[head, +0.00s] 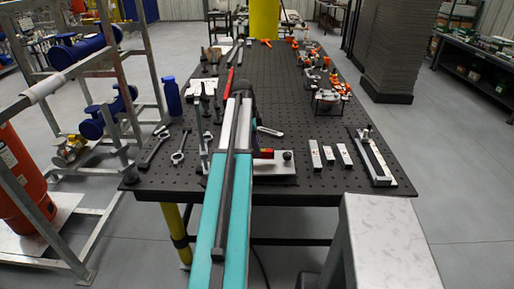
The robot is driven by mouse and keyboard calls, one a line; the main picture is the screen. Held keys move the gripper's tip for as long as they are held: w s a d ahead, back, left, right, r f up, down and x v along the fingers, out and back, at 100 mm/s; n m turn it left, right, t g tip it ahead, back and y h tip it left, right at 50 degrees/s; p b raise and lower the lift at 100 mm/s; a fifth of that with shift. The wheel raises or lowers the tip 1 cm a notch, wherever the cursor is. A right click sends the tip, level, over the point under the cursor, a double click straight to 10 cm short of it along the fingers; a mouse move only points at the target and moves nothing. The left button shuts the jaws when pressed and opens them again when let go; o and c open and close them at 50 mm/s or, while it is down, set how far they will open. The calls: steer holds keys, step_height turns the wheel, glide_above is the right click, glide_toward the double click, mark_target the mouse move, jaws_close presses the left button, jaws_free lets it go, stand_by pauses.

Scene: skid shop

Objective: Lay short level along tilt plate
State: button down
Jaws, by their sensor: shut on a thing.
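The tilt plate (276,169) is a silver plate with a black knob on the near edge of the black table, partly hidden behind my teal arm. A small red piece, which looks like the short level (265,153), shows just over the plate, right beside my arm. My gripper (257,152) is mostly hidden behind the arm and appears shut on this red piece. Whether the level touches the plate or hangs just above it cannot be told.
The perforated table (270,80) carries wrenches (178,150) at left, metal blocks (329,155) and a long fixture (373,160) at right, and orange clamps (327,80) farther back. A blue bottle (172,96) stands at the left edge. A grey pedestal (385,235) stands in front.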

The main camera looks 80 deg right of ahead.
steer(key=shift+f+b, duration=0.4)
steer(key=shift+f, duration=0.6)
stand_by(0.6)
steer(key=c, duration=1.6)
jaws_free()
steer(key=shift+o, duration=0.6)
steer(key=shift+o, duration=0.7)
steer(key=shift+r, duration=0.1)
steer(key=shift+w+r+p, duration=0.15)
steer(key=shift+r+p, duration=0.25)
steer(key=shift+r, duration=0.3)
steer(key=shift+w+r+p, duration=0.15)
steer(key=shift+r+p, duration=0.25)
steer(key=shift+r, duration=0.3)
